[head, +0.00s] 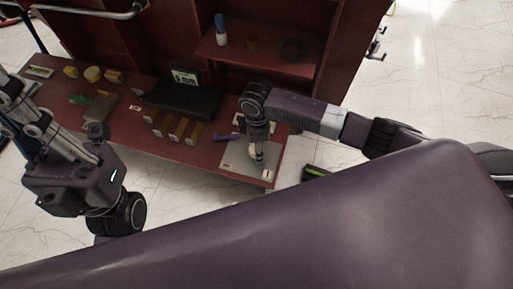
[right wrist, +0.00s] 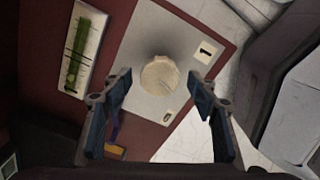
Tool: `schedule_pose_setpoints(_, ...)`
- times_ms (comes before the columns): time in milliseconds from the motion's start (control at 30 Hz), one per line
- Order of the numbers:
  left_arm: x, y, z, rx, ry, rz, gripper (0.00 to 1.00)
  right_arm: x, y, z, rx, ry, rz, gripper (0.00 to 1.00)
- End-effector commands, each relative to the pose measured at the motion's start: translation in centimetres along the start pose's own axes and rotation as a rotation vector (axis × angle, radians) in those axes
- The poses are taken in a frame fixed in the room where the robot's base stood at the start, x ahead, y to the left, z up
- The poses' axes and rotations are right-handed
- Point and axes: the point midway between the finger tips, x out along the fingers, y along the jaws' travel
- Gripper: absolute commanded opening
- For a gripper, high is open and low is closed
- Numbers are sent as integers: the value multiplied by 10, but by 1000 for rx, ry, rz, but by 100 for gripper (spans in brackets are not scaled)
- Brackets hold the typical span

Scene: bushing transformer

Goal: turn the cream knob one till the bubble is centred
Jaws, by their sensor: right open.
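In the right wrist view, the round cream knob (right wrist: 160,75) sits on a light grey plate (right wrist: 140,48). A label with a "1" is on the plate to the knob's right. A green level vial (right wrist: 77,52) lies on a pale mount left of the plate; I cannot make out where its bubble is. My right gripper (right wrist: 159,92) is open, with its fingers apart on either side of the knob in the picture; contact cannot be seen. In the head view my right gripper (head: 258,160) is over the plate (head: 236,161). My left gripper (head: 18,105) is at the far left, its jaw state unclear.
The red bench (head: 206,155) holds a dark panel (head: 187,98), several yellow-brown blocks and a purple item (head: 224,137). A shelf (head: 265,62) above carries a blue-capped bottle (head: 221,30). A green-and-black object (head: 317,172) is right of the bench.

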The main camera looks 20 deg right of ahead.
Motion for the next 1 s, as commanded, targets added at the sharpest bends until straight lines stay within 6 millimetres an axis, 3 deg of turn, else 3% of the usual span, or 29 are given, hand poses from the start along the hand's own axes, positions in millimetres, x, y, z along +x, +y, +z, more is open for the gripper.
schedule_pose_setpoints(367, -2, 0, 1, 0, -2, 0, 0, 5, 0, 0, -1, 1, 1, 53)
schedule_pose_setpoints(733, -3, 0, 1, 0, -4, 0, 0, 5, 0, 0, -1, 1, 0, 12)
schedule_pose_setpoints(1000, 0, 0, 1, 0, -4, 0, 0, 4, 0, -1, 9, 1, 0, 12)
